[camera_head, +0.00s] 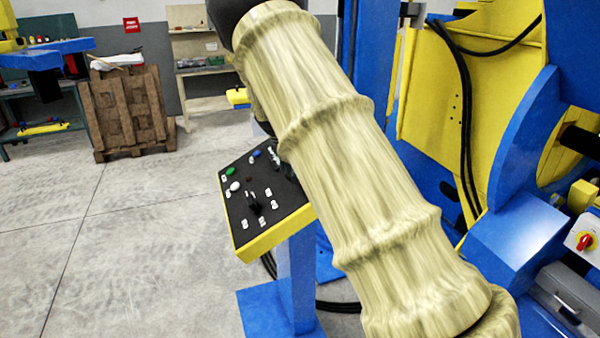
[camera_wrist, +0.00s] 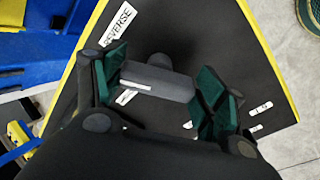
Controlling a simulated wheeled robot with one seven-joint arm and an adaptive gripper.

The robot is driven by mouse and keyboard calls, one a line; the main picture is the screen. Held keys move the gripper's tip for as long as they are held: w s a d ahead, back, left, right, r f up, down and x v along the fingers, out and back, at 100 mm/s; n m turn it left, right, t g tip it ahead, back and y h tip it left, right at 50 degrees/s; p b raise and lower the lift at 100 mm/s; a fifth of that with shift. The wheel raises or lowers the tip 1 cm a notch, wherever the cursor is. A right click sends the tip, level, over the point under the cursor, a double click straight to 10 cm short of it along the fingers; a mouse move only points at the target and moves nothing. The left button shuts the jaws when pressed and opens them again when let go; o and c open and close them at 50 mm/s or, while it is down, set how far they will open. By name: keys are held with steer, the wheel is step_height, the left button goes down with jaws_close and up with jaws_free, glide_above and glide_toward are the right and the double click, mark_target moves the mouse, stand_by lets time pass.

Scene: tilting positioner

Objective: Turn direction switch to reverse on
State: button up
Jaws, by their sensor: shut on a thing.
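The direction switch (camera_wrist: 158,82) is a dark grey bar-shaped knob on a black control panel, seen in the wrist view. A white REVERSE label (camera_wrist: 118,25) lies beyond it at the upper left. My gripper (camera_wrist: 165,90) has its green-padded fingers at the two ends of the knob, closed on it. The knob's bar runs roughly left to right between the pads. In the head view the black panel with yellow edges (camera_head: 275,234) stands on a blue post. My arm hides the panel's right part and most of the gripper there.
The panel also carries a green button (camera_head: 230,171), a white button (camera_head: 235,186) and another black switch (camera_head: 255,205). A blue and yellow positioner (camera_head: 470,90) stands close on the right. A wooden pallet stack (camera_head: 128,110) is at the back left. The floor at left is clear.

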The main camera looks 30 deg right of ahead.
steer(key=m+b, duration=0.1)
steer(key=m, duration=0.2)
steer(key=shift+a+f+m+b, duration=0.15)
steer(key=shift+m+b, duration=0.25)
steer(key=shift+m, duration=0.6)
steer(key=shift+h+b, duration=0.3)
steer(key=o, duration=1)
steer(key=shift+w, duration=0.1)
steer(key=shift+r, duration=0.2)
steer(key=v, duration=1.1)
steer(key=shift+a+r, duration=0.25)
steer(key=shift+r, duration=0.05)
